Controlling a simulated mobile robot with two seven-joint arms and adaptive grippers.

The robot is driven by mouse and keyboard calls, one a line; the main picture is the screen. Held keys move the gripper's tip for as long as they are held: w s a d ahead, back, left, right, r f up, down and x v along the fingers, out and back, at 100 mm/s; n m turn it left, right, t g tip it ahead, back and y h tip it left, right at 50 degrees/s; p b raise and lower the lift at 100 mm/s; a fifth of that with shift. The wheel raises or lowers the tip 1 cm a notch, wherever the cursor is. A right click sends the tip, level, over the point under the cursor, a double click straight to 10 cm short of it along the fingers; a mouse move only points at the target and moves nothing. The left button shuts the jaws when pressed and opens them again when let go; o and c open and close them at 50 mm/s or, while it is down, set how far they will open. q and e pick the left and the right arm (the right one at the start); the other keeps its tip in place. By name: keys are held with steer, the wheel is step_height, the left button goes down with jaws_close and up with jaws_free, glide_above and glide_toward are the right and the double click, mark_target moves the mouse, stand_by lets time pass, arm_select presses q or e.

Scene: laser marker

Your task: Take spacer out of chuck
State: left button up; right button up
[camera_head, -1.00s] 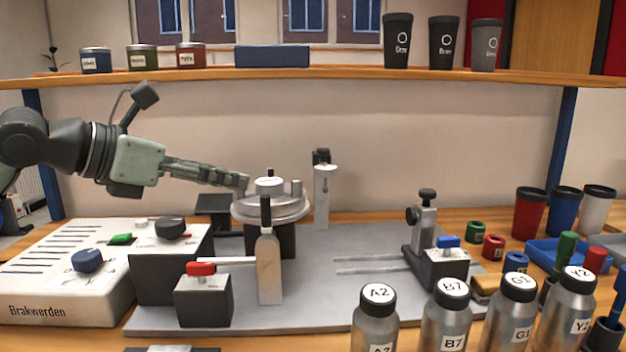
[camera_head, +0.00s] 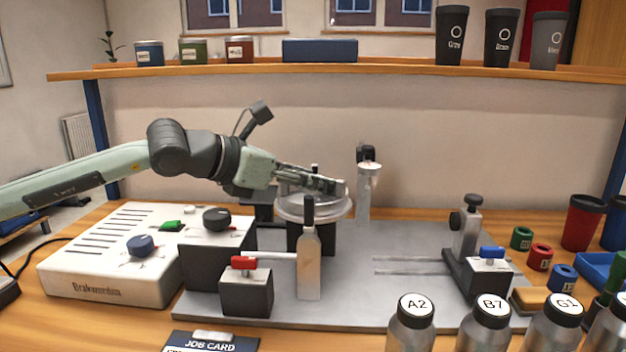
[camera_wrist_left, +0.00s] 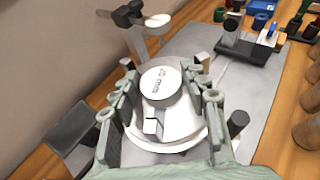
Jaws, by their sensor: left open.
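The spacer (camera_wrist_left: 160,84) is a round pale disc with a "mm" marking on top, seen in the left wrist view. It sits at the centre of the chuck (camera_wrist_left: 166,128), a round silver plate with upright jaws around the spacer. In the head view the chuck (camera_head: 313,210) stands on a dark base, and my gripper hides most of the spacer. My left gripper (camera_head: 338,187) is open over the chuck. In the left wrist view its fingers (camera_wrist_left: 167,78) lie on either side of the spacer, with visible gaps. My right gripper is not in view.
A grey post (camera_head: 367,193) stands behind the chuck, and a white upright with a dark top (camera_head: 309,262) stands in front. A red-switched box (camera_head: 245,290) and a white control unit (camera_head: 115,265) are to the left. Bottles (camera_head: 411,325) line the front right.

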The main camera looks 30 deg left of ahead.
arm_select(q)
steer(key=c, duration=0.9)
steer(key=shift+o, duration=0.2)
steer(key=shift+r, duration=0.1)
